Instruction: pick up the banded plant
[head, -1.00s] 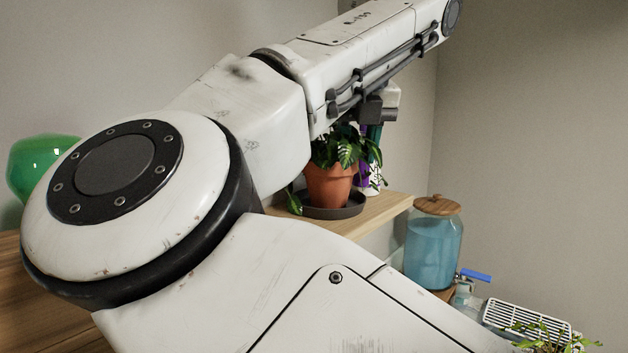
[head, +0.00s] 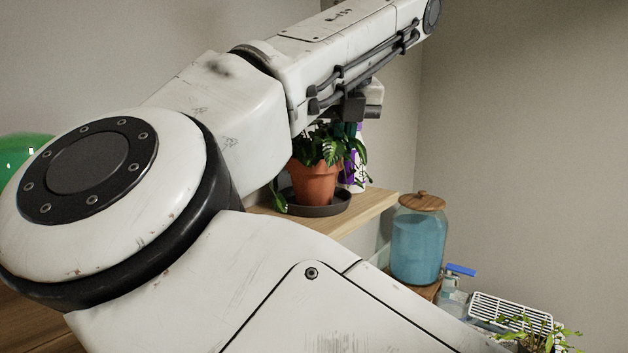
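A leafy green plant in a terracotta pot (head: 315,184) stands upright on a dark saucer (head: 328,209) on a wooden shelf. My arm crosses in front of it and hides part of its top. No band shows clearly on this pot. A second plant (head: 540,336) with thin yellow-green leaves is at the bottom right; its pot is outside the picture, so I cannot tell whether it is banded.
A white and purple bottle (head: 360,178) stands close behind the potted plant. A glass jar (head: 416,245) of blue liquid with a wooden lid is to the right, near a white slatted object (head: 510,312). A glossy green object (head: 22,158) is at the far left. The shelf's right end (head: 375,208) is bare.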

